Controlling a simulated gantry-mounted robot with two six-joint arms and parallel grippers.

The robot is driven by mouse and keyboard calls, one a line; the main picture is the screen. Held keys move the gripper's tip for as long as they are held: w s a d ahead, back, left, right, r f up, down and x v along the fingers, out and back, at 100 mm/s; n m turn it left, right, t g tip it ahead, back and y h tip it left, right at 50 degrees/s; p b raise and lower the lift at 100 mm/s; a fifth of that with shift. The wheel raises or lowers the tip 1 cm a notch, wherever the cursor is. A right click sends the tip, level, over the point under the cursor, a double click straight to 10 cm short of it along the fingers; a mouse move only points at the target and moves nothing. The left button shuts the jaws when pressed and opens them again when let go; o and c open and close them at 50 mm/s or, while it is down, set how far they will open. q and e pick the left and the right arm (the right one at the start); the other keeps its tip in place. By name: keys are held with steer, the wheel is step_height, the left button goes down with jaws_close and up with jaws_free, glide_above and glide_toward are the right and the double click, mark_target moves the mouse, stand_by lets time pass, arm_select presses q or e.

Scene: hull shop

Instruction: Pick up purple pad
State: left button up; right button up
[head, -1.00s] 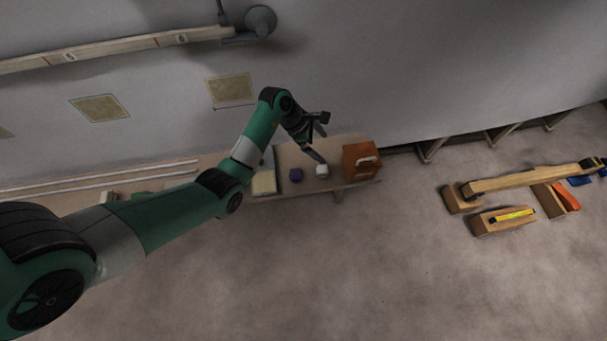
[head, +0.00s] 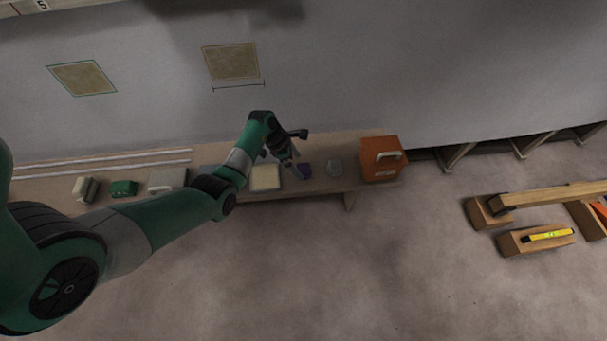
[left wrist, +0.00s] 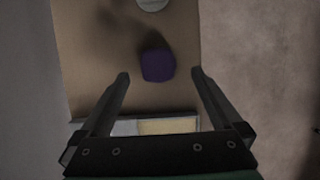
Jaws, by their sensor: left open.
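The purple pad (head: 305,170) lies on the wooden bench (head: 319,186) against the hull wall, between a cream-coloured flat tray and a pale grey round pad. In the left wrist view the purple pad (left wrist: 158,66) is a dark block just beyond the fingertips, roughly centred between them. My left gripper (head: 292,166) is open and empty, close to the pad's left side in the head view. Its two fingers (left wrist: 160,76) are spread wide on either side in the wrist view. I cannot tell its exact height above the bench. My right gripper is not in view.
The pale grey pad (head: 334,167) and an orange box with a handle (head: 381,160) stand to the right on the bench. The cream tray (head: 265,178) is to the left. Wooden blocks (head: 535,237) with a yellow level lie on the floor at right.

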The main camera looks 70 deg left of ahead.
mark_target(303, 168)
arm_select(q)
steer(key=b+x, duration=0.4)
steer(key=x, duration=0.1)
steer(key=shift+w+a+b, duration=0.1)
steer(key=shift+w+b, duration=0.1)
steer(key=shift+b, duration=0.2)
steer(key=c, duration=1.4)
steer(key=shift+r, duration=0.1)
